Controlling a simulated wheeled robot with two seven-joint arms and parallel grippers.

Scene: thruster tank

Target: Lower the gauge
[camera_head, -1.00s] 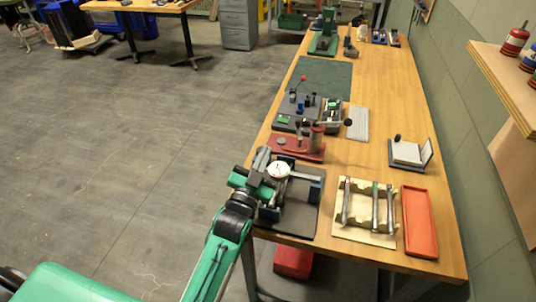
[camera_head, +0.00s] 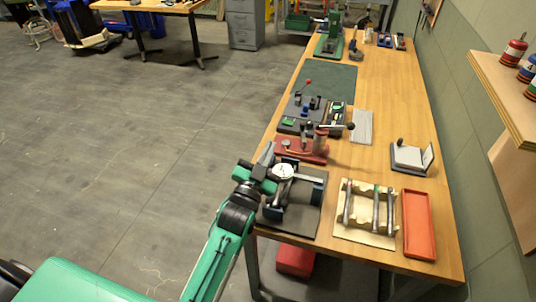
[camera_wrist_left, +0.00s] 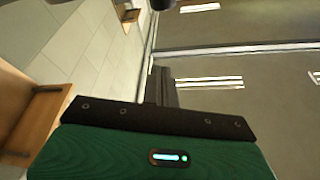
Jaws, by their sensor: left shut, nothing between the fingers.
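The gauge (camera_head: 284,171) is a round white dial. It stands over a dark base plate (camera_head: 308,214) at the near left corner of the bench, among dark blue blocks (camera_head: 271,211) with a grey bar across to the right. My left gripper (camera_head: 267,154) is shut and empty, just left of and beside the dial; I cannot tell whether it touches the gauge. In the left wrist view, the dark fingers (camera_wrist_left: 163,88) show together beyond the green gripper body, and the gauge is not seen there. My right gripper is not in view.
Right of the base plate are a wooden rack (camera_head: 352,233) with several metal rods and a red tray (camera_head: 418,222). A red fixture (camera_head: 290,149) with a lever stands just behind the gauge. The floor left of the bench is open.

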